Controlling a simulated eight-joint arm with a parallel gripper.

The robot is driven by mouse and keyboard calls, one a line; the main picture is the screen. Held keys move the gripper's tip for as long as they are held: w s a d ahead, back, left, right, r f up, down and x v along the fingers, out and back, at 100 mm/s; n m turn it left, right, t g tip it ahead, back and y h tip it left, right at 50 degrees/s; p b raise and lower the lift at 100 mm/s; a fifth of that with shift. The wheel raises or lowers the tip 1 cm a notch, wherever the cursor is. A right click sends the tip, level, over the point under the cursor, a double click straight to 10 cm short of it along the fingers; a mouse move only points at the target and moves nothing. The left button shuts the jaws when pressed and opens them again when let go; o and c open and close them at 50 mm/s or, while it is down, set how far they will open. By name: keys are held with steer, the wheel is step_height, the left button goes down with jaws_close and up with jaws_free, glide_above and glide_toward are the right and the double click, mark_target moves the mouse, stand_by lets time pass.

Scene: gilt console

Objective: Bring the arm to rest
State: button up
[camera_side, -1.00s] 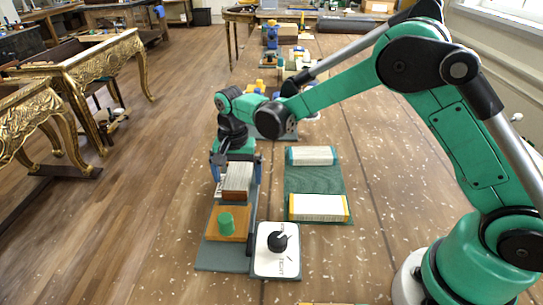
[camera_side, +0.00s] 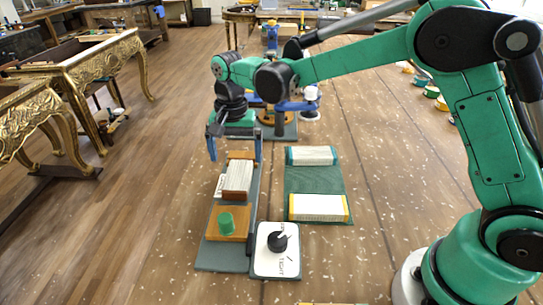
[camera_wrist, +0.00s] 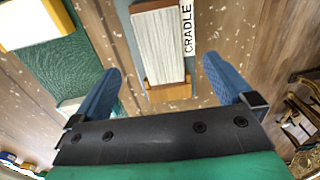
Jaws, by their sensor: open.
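My gripper (camera_side: 235,156) is open and empty, pointing down above the far end of a grey board (camera_side: 222,262). It also shows in the wrist view (camera_wrist: 162,70), with its blue fingers spread wide apart. A pale, striped block with brown edges (camera_side: 238,176) sits on the board, just below and in front of the fingers. In the wrist view this block (camera_wrist: 158,45) lies between the fingers' lines, beside a white label reading CRADLE (camera_wrist: 188,30). No finger appears to touch it. My arm reaches across from the right, its forearm roughly level.
An orange block with a green knob (camera_side: 226,222) stands at the board's near end. A white dial plate with a black knob (camera_side: 264,262) is beside it. A green mat (camera_side: 314,180) with two pale blocks lies to the right. Gilt tables (camera_side: 75,75) stand left.

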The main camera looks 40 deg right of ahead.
steer(key=s+d+r+n+t, duration=0.3)
steer(key=s+n, duration=0.1)
steer(key=s, duration=0.3)
steer(key=s+d+r+n+t, duration=0.3)
steer(key=s+d+n+t, duration=0.1)
steer(key=s, duration=0.3)
steer(key=shift+s+r+n, duration=0.25)
steer(key=shift+n, duration=0.15)
